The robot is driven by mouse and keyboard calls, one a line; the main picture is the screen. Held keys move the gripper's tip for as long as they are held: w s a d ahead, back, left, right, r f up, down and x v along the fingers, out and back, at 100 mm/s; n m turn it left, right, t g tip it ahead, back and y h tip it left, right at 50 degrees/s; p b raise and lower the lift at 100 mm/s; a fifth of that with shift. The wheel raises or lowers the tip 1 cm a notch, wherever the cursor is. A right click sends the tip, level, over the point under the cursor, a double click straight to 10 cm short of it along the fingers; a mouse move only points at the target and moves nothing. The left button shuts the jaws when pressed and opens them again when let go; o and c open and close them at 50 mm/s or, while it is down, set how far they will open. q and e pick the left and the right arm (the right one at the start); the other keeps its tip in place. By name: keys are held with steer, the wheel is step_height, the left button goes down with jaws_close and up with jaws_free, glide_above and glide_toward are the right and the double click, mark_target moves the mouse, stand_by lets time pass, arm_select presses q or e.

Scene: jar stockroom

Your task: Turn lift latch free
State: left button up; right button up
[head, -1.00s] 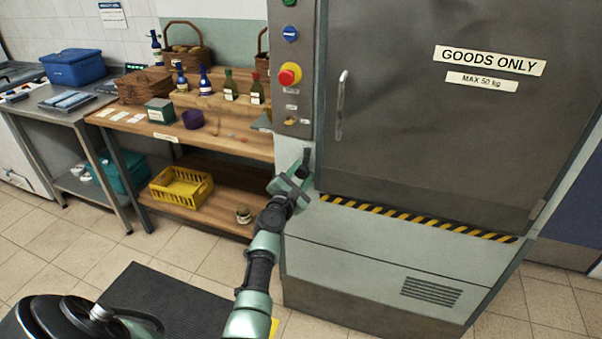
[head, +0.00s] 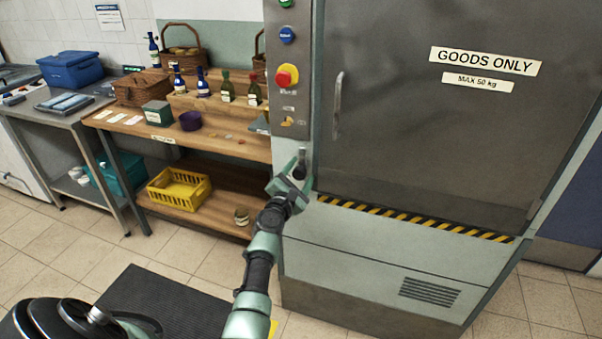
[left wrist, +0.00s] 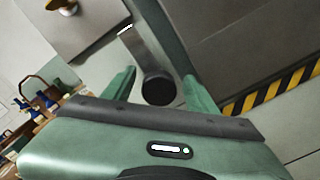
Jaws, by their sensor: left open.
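The lift latch (head: 302,157) is a dark lever on the pale frame of the lift, left of the door's lower corner and below the control panel. In the left wrist view, the latch (left wrist: 146,52) slopes down to a round black end. My left gripper (head: 297,172) is at the latch. The left wrist view shows its green fingers (left wrist: 159,76) open, one on each side of the round end, with gaps visible. Whether either finger touches it is unclear. The lift door (head: 400,120) appears closed. My right gripper is not in view.
The control panel (head: 287,105) with a red emergency button (head: 287,75) is above the latch. A brass piece (left wrist: 62,5) sits on it. A wooden bench (head: 225,145) with bottles and baskets stands left. Striped edging (head: 410,217) runs below the door.

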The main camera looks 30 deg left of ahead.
arm_select(q)
steer(key=shift+s, duration=0.15)
steer(key=v, duration=0.7)
steer(key=shift+s+d+p, duration=0.15)
steer(key=shift+s+p, duration=0.1)
steer(key=shift+p, duration=0.05)
